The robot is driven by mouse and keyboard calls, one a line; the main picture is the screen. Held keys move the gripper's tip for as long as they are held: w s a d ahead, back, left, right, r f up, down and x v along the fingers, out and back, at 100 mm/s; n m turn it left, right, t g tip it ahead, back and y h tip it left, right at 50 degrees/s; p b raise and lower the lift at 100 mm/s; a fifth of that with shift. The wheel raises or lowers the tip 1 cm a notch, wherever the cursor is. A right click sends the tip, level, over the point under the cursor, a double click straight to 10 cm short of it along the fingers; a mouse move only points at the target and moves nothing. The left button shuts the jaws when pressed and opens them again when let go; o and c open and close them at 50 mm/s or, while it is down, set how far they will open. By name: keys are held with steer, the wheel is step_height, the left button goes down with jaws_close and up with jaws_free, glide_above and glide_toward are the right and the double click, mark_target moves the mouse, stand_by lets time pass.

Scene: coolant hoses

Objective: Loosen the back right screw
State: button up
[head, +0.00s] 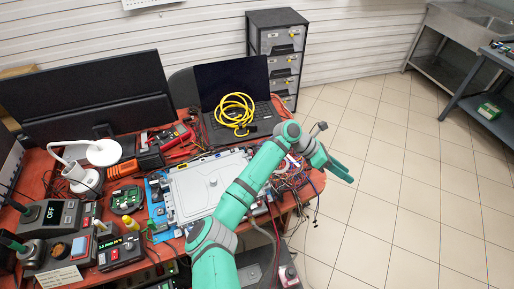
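A flat silver-grey plate (190,196) with a small round fitting near its middle lies on the red workbench (143,222). A blue frame (158,222) shows along its left side. Screws at the plate's edges are too small to make out, and my teal arm covers the plate's right part, so I cannot pick out the back right screw. My gripper (343,172) is at the far end of my arm, right of the plate and past the bench's right edge, apart from the plate. Its fingers are too small to show whether they are open or shut.
Tangled wires (296,182) lie right of the plate. An open laptop (232,90) with a coiled yellow cable (235,110) stands behind it. Soldering stations (62,216) and a white lamp (103,152) fill the left side. The tiled floor (400,190) on the right is clear.

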steer(key=w+a+t+y, duration=0.1)
steer(key=w+a+y, duration=0.2)
steer(key=w+a, duration=0.3)
step_height(320, 180, up, 6)
steer(key=t+y, duration=0.2)
steer(key=y, duration=0.6)
glide_above(249, 151)
step_height(249, 151, down, 10)
steer(key=shift+d+f, duration=0.1)
steer(key=shift+f, duration=0.1)
steer(key=shift+w, duration=0.1)
